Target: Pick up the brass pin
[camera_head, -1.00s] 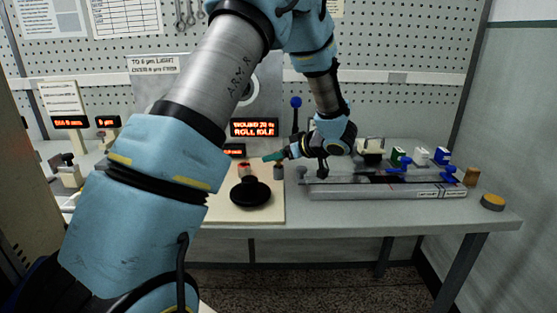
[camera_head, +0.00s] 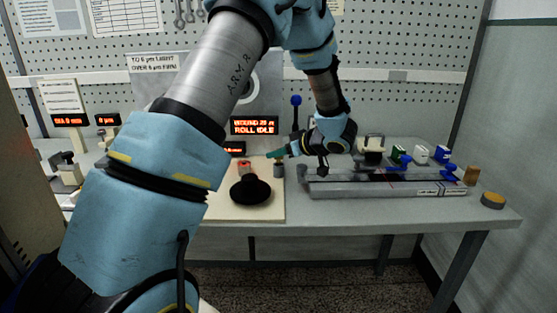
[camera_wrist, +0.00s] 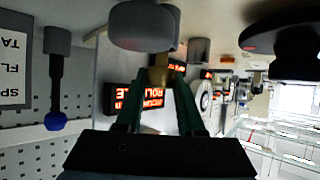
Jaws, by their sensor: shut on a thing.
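The brass pin (camera_wrist: 158,76) shows in the wrist view between the two green fingertips of my gripper (camera_wrist: 160,88). The fingers are shut on it. The pin's end meets a grey round post (camera_wrist: 145,26) in the picture; I cannot tell whether it is still seated there or just clear of it. In the head view, my gripper (camera_head: 275,154) is low over the bench, just above and beside the small grey post (camera_head: 279,170). The pin itself is too small to make out there.
A black spindle (camera_head: 250,190) with a red top stands on the pale board (camera_head: 223,211) left of the post. A grey rail fixture (camera_head: 385,188) with blue handles lies to the right. A lit display (camera_head: 254,126) is behind.

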